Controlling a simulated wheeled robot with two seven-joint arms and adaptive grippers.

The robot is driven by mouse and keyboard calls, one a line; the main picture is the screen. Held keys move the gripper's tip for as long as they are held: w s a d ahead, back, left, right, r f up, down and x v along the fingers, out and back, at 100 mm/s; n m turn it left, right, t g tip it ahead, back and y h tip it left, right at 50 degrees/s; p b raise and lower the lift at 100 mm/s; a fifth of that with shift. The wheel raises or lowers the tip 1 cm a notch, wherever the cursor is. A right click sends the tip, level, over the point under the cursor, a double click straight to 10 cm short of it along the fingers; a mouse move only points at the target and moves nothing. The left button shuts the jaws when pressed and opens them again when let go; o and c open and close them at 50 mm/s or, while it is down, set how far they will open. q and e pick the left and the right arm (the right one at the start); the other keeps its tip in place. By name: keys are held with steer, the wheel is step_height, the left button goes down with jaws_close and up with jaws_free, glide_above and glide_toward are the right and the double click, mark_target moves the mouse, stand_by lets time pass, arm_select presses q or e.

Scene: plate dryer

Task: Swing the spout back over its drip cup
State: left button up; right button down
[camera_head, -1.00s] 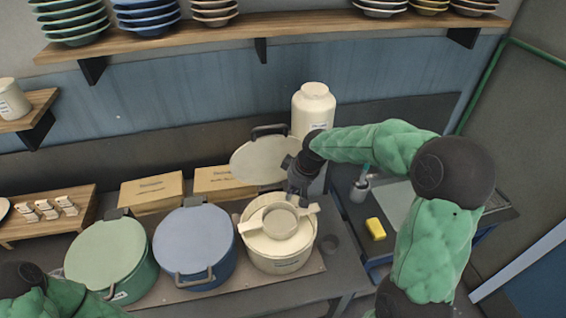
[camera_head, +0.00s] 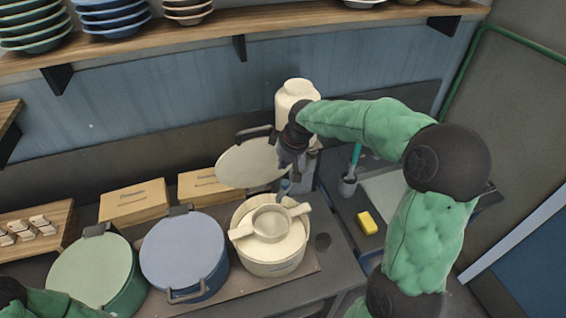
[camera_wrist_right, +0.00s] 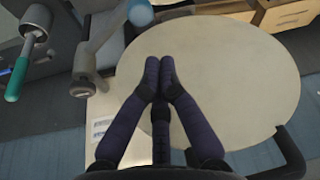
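The spout (camera_wrist_right: 97,48) is a grey metal arm in the right wrist view, with a pale blue end (camera_wrist_right: 141,12). In the head view that blue end (camera_head: 284,186) shows at the back edge of the cream pot (camera_head: 270,262). My left gripper is out of view.
The raised cream lid (camera_head: 250,165) is close to my right gripper. A tall cream jar (camera_head: 297,97) stands behind. Blue (camera_head: 183,250) and green (camera_head: 90,272) lidded pots stand left. A side surface holds a yellow sponge (camera_head: 367,222) and a brush in a metal cup (camera_head: 348,186).

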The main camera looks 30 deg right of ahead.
steer(key=x, duration=0.7)
steer(key=shift+f, duration=0.15)
